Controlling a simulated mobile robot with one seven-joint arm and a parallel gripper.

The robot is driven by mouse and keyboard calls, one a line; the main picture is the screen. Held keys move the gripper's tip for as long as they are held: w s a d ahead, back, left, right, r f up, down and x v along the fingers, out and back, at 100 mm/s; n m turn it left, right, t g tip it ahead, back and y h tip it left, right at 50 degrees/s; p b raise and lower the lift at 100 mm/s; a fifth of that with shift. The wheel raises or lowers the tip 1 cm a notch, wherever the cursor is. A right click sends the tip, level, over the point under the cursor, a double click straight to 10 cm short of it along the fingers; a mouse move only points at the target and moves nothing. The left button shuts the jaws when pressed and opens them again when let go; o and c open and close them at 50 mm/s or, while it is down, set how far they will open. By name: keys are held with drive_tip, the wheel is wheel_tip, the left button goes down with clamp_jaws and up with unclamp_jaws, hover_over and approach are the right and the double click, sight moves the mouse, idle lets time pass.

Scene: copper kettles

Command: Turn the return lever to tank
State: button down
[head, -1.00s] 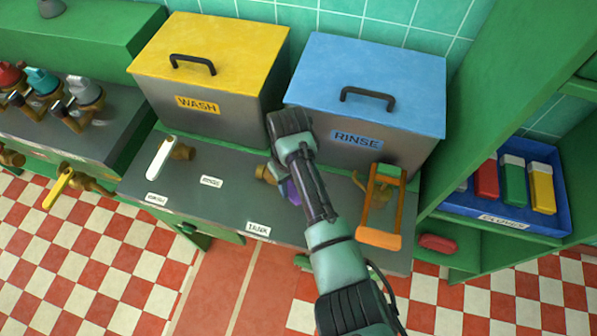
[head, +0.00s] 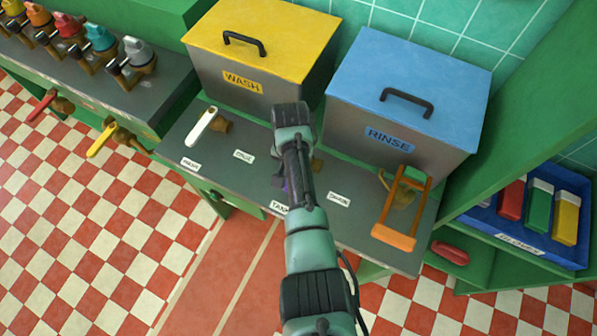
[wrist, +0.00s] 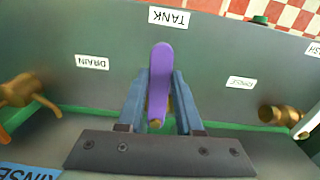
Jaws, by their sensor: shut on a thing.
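The purple return lever (wrist: 160,72) stands between the two blue-grey fingers of my gripper (wrist: 161,80) in the wrist view. My gripper is shut on it. The lever's free end points toward the TANK label (wrist: 169,17), nearly in line with it. The DRAIN label (wrist: 92,62) lies to the left and another label (wrist: 241,83) to the right in that view. In the head view my arm hides most of the lever. A purple sliver (head: 284,184) shows beside the arm, above the partly covered TANK label (head: 279,208). The DRAIN label (head: 339,200) is clear.
The yellow-lidded WASH tank (head: 243,82) and blue-lidded RINSE tank (head: 388,138) stand behind the counter. A white lever (head: 202,126) is on the left. An orange-handled frame (head: 394,236) is at a brass tap on the right. A blue tray (head: 480,222) of coloured blocks sits farther right.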

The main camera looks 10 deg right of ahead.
drive_tip(key=shift+w+a+m, duration=0.2)
drive_tip(key=shift+m, duration=0.1)
idle(0.4)
drive_tip(key=c, duration=0.6)
unclamp_jaws()
drive_tip(key=shift+o, duration=0.2)
wheel_tip(320, 180, up, 13)
